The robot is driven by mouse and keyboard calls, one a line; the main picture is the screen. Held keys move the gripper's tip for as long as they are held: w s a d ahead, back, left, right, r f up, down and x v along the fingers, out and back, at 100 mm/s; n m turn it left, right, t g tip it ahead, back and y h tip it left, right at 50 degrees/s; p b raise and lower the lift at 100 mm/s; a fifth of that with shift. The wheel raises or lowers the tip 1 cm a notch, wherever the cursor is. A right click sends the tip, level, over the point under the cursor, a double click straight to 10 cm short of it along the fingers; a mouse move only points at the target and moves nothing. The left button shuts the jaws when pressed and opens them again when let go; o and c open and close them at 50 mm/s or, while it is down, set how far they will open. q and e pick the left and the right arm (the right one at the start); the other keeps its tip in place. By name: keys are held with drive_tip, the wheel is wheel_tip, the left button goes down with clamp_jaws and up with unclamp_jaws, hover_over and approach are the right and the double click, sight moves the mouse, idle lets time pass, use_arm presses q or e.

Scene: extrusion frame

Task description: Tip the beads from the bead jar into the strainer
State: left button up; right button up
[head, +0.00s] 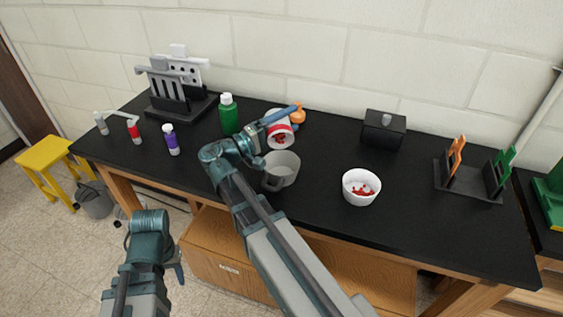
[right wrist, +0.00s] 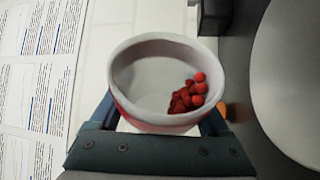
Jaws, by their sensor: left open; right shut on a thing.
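The bead jar (head: 279,137), white inside with red on its outside, is held tilted above the bench. Several red beads (right wrist: 187,95) are bunched at one side inside it in the right wrist view. My right gripper (head: 276,118) is shut on the jar. A grey cup-like vessel (head: 281,172) with a handle stands just below the jar. I cannot tell for certain which of these two is the strainer. My left gripper (head: 175,262) is open and empty, low in front of the bench.
A green bottle (head: 229,114), an orange bottle (head: 298,114) and a black box (head: 383,129) stand at the back of the black bench (head: 325,150). A purple bottle (head: 170,140), a red bottle (head: 135,131) and racks (head: 182,105) are at left. A rack (head: 470,185) stands at right.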

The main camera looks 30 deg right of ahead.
drive_tip(key=shift+s+a+r+m+g+h+b, duration=0.2)
drive_tip(key=shift+s+r+m+g+h, duration=0.1)
drive_tip(key=shift+m, duration=0.5)
drive_tip(key=shift+s+a+r+m+g+h+b, duration=0.1)
drive_tip(key=shift+s+r+m+g+h+b, duration=0.15)
drive_tip(key=shift+m, duration=0.55)
idle(0.5)
drive_tip(key=shift+w+d+n+y+p, duration=0.15)
drive_tip(key=shift+n+y+p, duration=0.15)
drive_tip(key=shift+n, duration=0.2)
drive_tip(key=shift+w+d+f+n+t+y+p, duration=0.15)
drive_tip(key=shift+w+f+n+t+y+p, duration=0.25)
drive_tip(key=shift+n, duration=0.7)
drive_tip(key=shift+w+f+n+t, duration=0.25)
drive_tip(key=shift+f+n, duration=0.1)
drive_tip(key=shift+n, duration=0.15)
drive_tip(key=shift+d+f, duration=0.1)
